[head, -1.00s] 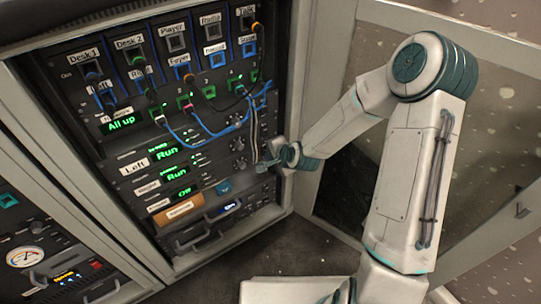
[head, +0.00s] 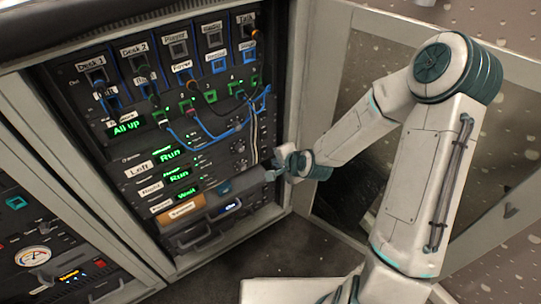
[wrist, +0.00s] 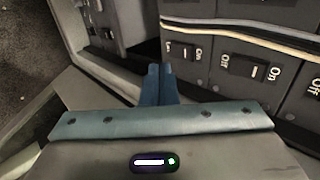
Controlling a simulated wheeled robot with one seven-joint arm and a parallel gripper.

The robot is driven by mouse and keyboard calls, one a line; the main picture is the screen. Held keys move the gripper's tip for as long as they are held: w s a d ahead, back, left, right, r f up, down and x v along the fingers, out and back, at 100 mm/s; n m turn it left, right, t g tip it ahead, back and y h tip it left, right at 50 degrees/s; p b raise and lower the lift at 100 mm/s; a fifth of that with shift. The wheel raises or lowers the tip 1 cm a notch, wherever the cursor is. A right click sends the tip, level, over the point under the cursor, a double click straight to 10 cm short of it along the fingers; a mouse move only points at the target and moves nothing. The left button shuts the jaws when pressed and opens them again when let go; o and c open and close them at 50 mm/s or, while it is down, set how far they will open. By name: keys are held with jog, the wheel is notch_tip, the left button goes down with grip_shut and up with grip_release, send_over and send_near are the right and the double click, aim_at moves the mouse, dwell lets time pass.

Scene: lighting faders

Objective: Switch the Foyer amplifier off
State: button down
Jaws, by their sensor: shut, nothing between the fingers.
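The amplifiers are stacked in the rack, with labels reading Left (head: 139,170) and what looks like Right (head: 151,188). The small label of the third amplifier (head: 161,206) below is too blurred to read surely. The upper two displays read Run; the third display (head: 187,193) seems to read Wait. My gripper (head: 271,174) is at the rack's right edge, beside the amplifiers. In the wrist view its blue fingers (wrist: 158,72) are shut and empty, close to a rocker switch (wrist: 185,50) marked On. Another rocker (wrist: 247,68), marked Off and On, is to the right. Whether the fingers touch anything is unclear.
A white and a dark cable (wrist: 240,28) run above the rockers. Blue patch cables (head: 210,133) hang in front of the upper panel. A brown front panel (head: 182,209) and handles sit below. The open cabinet door (head: 310,110) stands right; the floor in front is clear.

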jog(key=p+v, duration=0.3)
jog(key=v, duration=0.6)
jog(key=shift+w+r+p, duration=0.1)
jog(key=shift+p, duration=0.45)
jog(key=shift+p, duration=0.95)
jog(key=shift+f+p, duration=0.5)
jog(key=shift+p, duration=0.6)
jog(key=shift+d+f+p, duration=0.15)
jog(key=shift+f+p, duration=0.1)
jog(key=shift+p, duration=0.05)
jog(key=shift+f+b, duration=0.15)
jog(key=shift+b, duration=0.2)
